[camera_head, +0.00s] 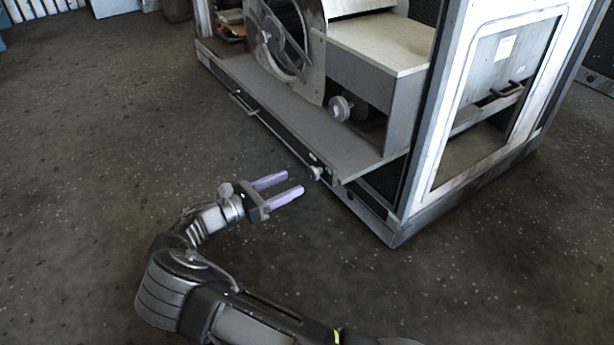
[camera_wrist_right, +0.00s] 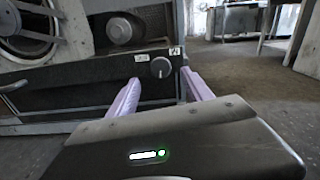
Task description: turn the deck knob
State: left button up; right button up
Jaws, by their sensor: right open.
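The deck knob (camera_head: 316,173) is a small round grey knob on the dark front face below the housing's deck ledge. In the right wrist view the knob (camera_wrist_right: 161,68) shows a pointer line on its face and sits between the lines of the two fingers, beyond their tips. My right gripper (camera_head: 294,184) has two lilac fingers spread apart and empty. Its fingertips are a short way in front of the knob, not touching it as far as I can tell. It also shows in the right wrist view (camera_wrist_right: 161,80). My left gripper is not in view.
The blower housing (camera_head: 360,160) has a projecting deck ledge just above the knob. A larger round knob (camera_head: 340,108) sits higher, behind the ledge, beside a blower wheel (camera_head: 283,40). A bar handle (camera_head: 243,103) is left on the front face. The floor (camera_head: 90,150) around my arm is clear.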

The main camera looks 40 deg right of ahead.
aim_at(311, 174)
jog(key=d+b, duration=0.2)
jog(key=d, duration=0.4)
jog(key=shift+s+f, duration=0.1)
jog(key=shift+f, duration=0.05)
jog(key=shift+d, duration=0.45)
jog(key=shift+c, duration=0.5)
grip_shut()
